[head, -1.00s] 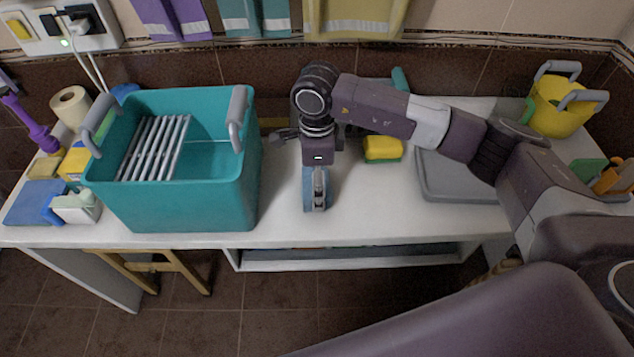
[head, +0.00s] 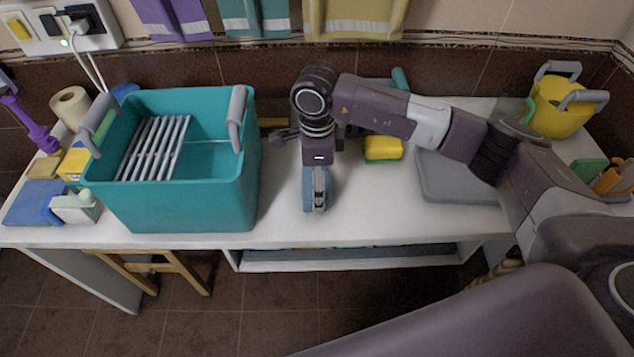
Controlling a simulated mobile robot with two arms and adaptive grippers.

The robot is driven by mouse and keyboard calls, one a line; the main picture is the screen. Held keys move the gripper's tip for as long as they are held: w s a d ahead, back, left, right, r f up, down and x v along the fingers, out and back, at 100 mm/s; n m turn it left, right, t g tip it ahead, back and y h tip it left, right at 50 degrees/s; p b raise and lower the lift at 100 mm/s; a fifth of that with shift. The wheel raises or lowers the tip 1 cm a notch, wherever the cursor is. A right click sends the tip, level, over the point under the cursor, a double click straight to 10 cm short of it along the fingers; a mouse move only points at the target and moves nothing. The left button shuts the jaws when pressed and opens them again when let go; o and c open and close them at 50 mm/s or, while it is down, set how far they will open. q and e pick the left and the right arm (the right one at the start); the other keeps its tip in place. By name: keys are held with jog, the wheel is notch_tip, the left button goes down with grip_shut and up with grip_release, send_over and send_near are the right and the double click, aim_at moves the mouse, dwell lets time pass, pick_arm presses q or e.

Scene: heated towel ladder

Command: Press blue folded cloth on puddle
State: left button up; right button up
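My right gripper (head: 320,201) points down over the middle of the white table, right of the teal tub. A blue piece (head: 307,190), which looks like the folded cloth, shows on both sides of its fingers, and the gripper appears shut on it. The lower end of the cloth is at or very near the tabletop; I cannot tell whether it touches. No puddle can be made out; any water under the cloth is hidden. My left gripper is out of view.
The teal tub (head: 190,205) with a grey rack stands close on the left. A yellow sponge (head: 383,149) and grey tray (head: 455,178) are to the right, a yellow bucket (head: 558,108) at back right. The table's front middle is clear.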

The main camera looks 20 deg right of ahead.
jog(key=shift+r+p, duration=0.3)
jog(key=shift+r, duration=0.05)
notch_tip(320, 180, up, 2)
jog(key=shift+r+p, duration=0.1)
jog(key=shift+p, duration=0.4)
jog(key=shift+r+p, duration=0.7)
jog(key=shift+r, duration=1.25)
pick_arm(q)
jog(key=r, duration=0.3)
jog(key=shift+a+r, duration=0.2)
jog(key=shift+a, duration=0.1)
